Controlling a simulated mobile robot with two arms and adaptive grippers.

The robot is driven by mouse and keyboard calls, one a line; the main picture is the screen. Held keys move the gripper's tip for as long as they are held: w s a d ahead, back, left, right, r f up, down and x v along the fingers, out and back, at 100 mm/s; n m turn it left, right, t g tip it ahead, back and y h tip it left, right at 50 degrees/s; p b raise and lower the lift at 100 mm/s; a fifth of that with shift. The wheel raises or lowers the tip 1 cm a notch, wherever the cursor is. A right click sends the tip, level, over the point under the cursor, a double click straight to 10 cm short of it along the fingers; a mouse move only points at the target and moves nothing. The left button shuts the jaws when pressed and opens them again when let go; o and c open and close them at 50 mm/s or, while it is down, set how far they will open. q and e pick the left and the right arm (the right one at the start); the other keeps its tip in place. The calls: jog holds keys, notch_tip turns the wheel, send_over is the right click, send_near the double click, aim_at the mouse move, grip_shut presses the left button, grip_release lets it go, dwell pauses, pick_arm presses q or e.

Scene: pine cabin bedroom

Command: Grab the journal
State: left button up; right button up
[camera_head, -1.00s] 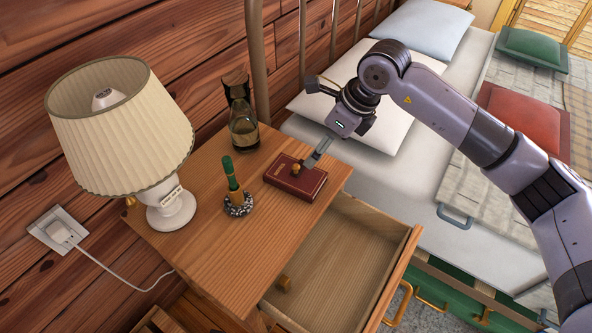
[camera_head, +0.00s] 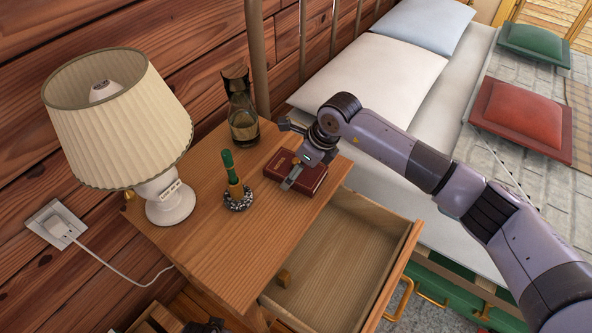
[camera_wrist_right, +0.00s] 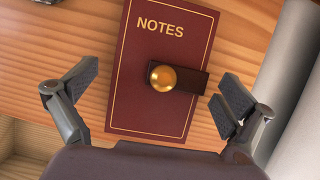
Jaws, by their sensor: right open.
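The journal is a dark red book (camera_head: 311,180) with gold trim, lying flat near the right side of the nightstand top. In the right wrist view the journal (camera_wrist_right: 150,85) reads "NOTES" and has a dark strap with a round brass clasp (camera_wrist_right: 163,78). My right gripper (camera_head: 288,184) is over the journal and hides part of it. In the right wrist view its open fingers (camera_wrist_right: 163,95) are spread on either side of the journal, with nothing between them gripped. I cannot tell the exact height of the fingertips. My left gripper is not clearly seen.
On the nightstand (camera_head: 205,235) stand a lamp (camera_head: 120,120), a glass bottle (camera_head: 243,120) and a green-topped object in a dark round holder (camera_head: 237,200). The nightstand's drawer (camera_head: 345,250) is pulled open and looks empty. The bed (camera_head: 440,115) with pillows is to the right.

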jog(key=c, duration=1.5)
jog(key=shift+c, duration=0.3)
jog(key=shift+r, duration=0.1)
